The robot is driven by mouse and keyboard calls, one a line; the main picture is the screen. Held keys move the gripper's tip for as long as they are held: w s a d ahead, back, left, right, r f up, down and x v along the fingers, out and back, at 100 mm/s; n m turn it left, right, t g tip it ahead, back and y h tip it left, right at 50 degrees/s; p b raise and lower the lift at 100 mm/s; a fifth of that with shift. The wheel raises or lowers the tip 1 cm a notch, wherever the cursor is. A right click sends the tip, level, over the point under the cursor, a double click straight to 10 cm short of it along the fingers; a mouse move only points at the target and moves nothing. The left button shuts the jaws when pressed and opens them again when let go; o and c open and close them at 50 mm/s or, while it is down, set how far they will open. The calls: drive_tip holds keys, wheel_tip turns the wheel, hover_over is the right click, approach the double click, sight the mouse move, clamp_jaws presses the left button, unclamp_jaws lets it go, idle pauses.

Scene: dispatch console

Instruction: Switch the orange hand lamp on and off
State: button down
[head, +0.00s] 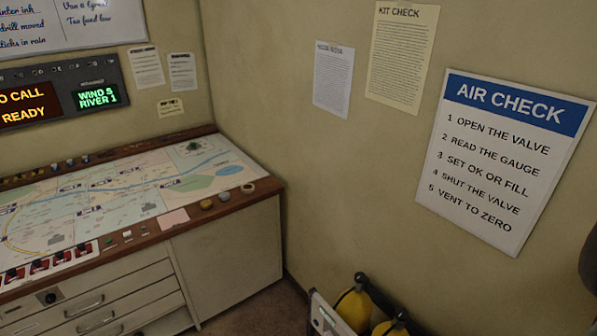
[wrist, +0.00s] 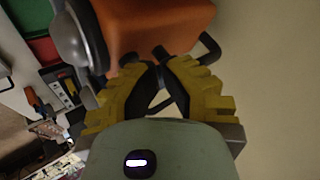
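The orange hand lamp (wrist: 150,22) fills the top middle of the wrist view, close to my gripper. Its grey round head (wrist: 82,35) is at its left, and the lens face is not clearly seen. A black handle (wrist: 209,46) stands out from its lower side. My gripper (wrist: 163,72) has its yellow fingers drawn in close around the dark handle, with a small gap further back between them. The fingers cover part of the handle. I cannot make out the lamp's switch or whether it is lit. The lamp is not seen in the head view.
In the head view, a map console (head: 110,195) stands at left and an air check sign (head: 505,155) hangs on the right wall. Yellow cylinders (head: 354,308) stand low at the bottom. The wrist view shows green and red surfaces (wrist: 40,48) at upper left.

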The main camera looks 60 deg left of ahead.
drive_tip(key=shift+a, duration=0.1)
drive_tip(key=shift+a+r, duration=0.1)
drive_tip(key=shift+r, duration=0.55)
drive_tip(key=shift+r+b, duration=0.6)
drive_tip(key=shift+r, duration=1.9)
